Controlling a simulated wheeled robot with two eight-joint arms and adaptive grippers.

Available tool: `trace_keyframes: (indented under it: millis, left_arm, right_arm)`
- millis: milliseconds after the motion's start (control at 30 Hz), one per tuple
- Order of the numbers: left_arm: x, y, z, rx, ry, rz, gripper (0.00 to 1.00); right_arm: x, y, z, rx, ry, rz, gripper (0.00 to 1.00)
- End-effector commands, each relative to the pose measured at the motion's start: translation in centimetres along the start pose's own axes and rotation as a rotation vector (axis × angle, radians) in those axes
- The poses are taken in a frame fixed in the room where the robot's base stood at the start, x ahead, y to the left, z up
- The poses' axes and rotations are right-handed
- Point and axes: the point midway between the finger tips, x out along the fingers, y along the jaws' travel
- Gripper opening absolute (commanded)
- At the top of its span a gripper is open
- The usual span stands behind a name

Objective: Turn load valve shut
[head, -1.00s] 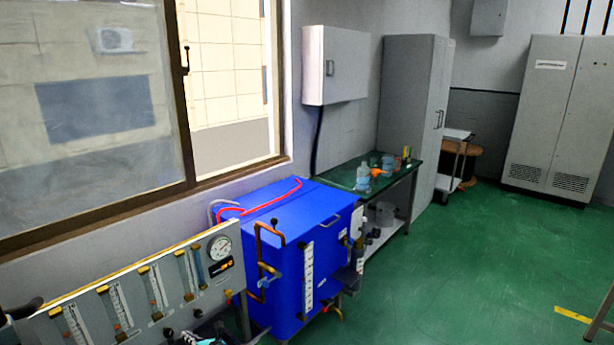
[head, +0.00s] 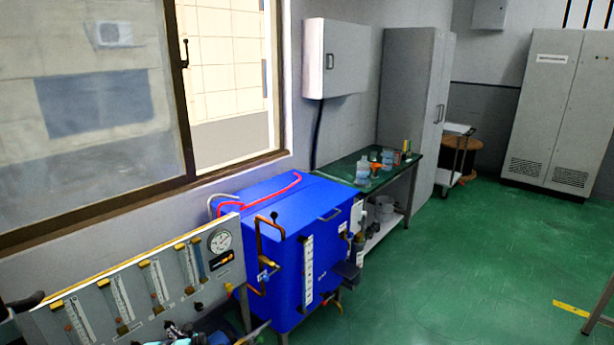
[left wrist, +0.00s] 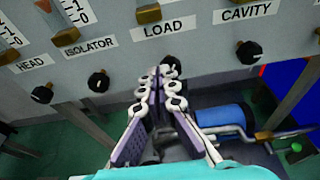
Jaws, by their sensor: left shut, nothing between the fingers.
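The flowmeter panel (head: 130,290) stands at the lower left of the head view. In the left wrist view the panel carries the labels HEAD, ISOLATOR, LOAD (left wrist: 165,27) and CAVITY. The load valve's black knob (left wrist: 171,62) is below the LOAD label, just beyond my fingertips and partly hidden by them. My left gripper (left wrist: 165,74) is shut and empty, its fingertips pointing at that knob. I cannot tell whether they touch it. In the head view only part of my left gripper (head: 180,335) shows at the bottom edge. My right gripper is not in view.
The isolator knob (left wrist: 98,81) and head knob (left wrist: 42,93) are to the left, the cavity knob (left wrist: 249,52) to the right. A blue cylinder (left wrist: 222,118) with pipes lies below the panel. A blue cabinet (head: 280,215) with copper pipes stands right of the panel.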

Motion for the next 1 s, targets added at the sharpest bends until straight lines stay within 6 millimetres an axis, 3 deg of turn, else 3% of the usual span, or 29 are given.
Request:
trace_keyframes:
  millis: [200, 400, 1000]
  left_arm:
    - [2.7, 0.0, 0.7, 0.0, 0.001, 0.001, 0.0]
    - [3.9, 0.0, 0.9, 0.002, 0.001, 0.0, 0.0]
    - [4.0, -0.1, 0.8, 0.002, 0.001, 0.0, 0.0]
  right_arm:
    - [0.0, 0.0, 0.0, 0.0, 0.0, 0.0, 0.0]
    - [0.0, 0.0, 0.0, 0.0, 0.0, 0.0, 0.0]
    - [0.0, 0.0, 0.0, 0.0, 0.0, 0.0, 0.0]
